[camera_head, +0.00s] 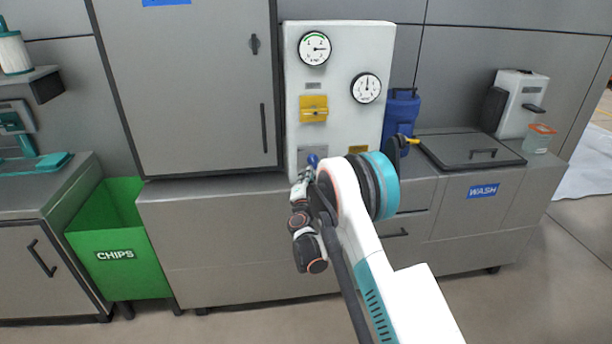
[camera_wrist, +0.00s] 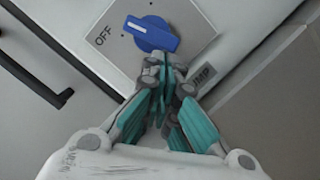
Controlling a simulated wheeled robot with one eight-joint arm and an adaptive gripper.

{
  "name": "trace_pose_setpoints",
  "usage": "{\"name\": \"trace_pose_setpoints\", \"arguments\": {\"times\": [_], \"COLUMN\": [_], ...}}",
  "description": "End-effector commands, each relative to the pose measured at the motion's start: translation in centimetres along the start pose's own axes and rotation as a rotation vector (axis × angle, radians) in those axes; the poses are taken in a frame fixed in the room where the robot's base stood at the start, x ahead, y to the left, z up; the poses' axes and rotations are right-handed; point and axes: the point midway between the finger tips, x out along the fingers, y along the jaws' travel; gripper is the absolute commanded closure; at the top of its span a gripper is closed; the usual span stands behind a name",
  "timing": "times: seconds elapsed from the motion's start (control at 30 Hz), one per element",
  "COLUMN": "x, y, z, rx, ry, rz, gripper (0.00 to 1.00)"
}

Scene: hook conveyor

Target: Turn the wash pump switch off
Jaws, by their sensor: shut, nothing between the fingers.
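The wash pump switch is a blue rotary knob (camera_wrist: 152,33) on a light grey plate (camera_wrist: 188,18). The word OFF is printed left of the knob in the wrist view. A label below it is partly covered by my fingers and shows only "UMP". In the head view the knob (camera_head: 313,159) is low on the white panel (camera_head: 340,100). My gripper (camera_wrist: 162,62) is shut and empty, its fingertips just below the knob's lower edge in the wrist view. I cannot tell whether they touch it. My gripper (camera_head: 307,174) also shows in the head view, at the panel's lower left.
Two gauges (camera_head: 315,48) (camera_head: 366,88) and a yellow switch (camera_head: 314,108) sit higher on the panel. A blue canister (camera_head: 402,108) and a lidded WASH unit (camera_head: 482,190) stand to the right. A green CHIPS bin (camera_head: 118,240) is at left.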

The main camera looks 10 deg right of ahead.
Motion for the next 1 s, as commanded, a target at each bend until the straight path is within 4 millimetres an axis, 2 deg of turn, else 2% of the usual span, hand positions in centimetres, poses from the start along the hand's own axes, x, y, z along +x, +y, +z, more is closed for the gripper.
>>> {"name": "trace_pose_setpoints", "arguments": {"times": [1.0], "x": [0.07], "y": [-0.7], "z": [0.36], "rx": [-0.147], "ry": [0.0], "rz": [0.037], "gripper": [1.0]}}
